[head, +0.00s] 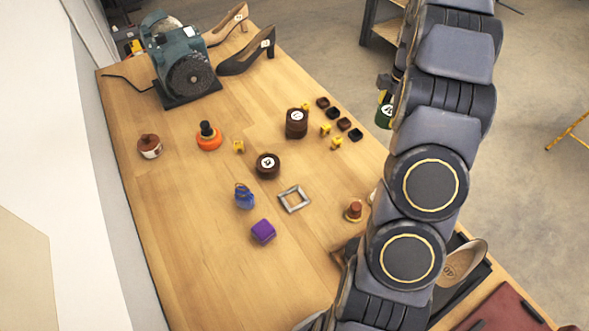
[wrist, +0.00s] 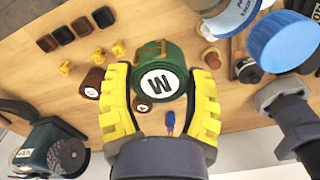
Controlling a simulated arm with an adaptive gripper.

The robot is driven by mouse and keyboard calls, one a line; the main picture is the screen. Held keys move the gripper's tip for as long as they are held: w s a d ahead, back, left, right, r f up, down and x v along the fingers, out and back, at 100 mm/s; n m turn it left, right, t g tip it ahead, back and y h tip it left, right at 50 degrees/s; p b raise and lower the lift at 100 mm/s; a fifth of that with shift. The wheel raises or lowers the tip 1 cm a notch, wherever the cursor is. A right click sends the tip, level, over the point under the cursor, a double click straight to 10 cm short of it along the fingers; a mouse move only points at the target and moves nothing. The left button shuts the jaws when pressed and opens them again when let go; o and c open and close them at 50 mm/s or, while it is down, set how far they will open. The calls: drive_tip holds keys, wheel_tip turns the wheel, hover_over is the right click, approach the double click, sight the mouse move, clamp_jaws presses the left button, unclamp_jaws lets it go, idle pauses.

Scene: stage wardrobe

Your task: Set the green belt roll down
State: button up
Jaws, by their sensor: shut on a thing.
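The green belt roll (wrist: 160,68), with a white round label marked "M", sits between the two yellow fingers of my gripper (wrist: 162,84) in the wrist view. The fingers are shut on its sides. In the head view the green roll (head: 384,116) shows partly behind my arm, against the floor past the table's right edge, and looks raised. Two brown rolls with white labels, one taller (head: 297,123) and one lower (head: 267,166), stand on the wooden table (head: 190,225). Both are apart from the green roll.
Dark square cups (head: 344,124) and small yellow pieces (head: 325,129) lie near the taller brown roll. A grey frame (head: 294,199), purple block (head: 263,231) and blue item (head: 244,197) lie nearer. A grinder (head: 185,62) and heeled shoes (head: 247,57) stand at the far end.

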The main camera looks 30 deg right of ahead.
drive_tip(key=shift+r, duration=0.15)
drive_tip(key=r, duration=0.5)
drive_tip(key=shift+w+a+r, duration=0.1)
drive_tip(key=shift+w+a, duration=0.05)
drive_tip(key=shift+w, duration=0.05)
drive_tip(key=w+a+n, duration=0.4)
drive_tip(key=w+a, duration=0.1)
drive_tip(key=a, duration=0.5)
drive_tip(key=n, duration=1.3)
hover_over(211, 246)
wheel_tip(211, 246, down, 14)
wheel_tip(211, 246, down, 9)
drive_tip(key=shift+f, duration=0.15)
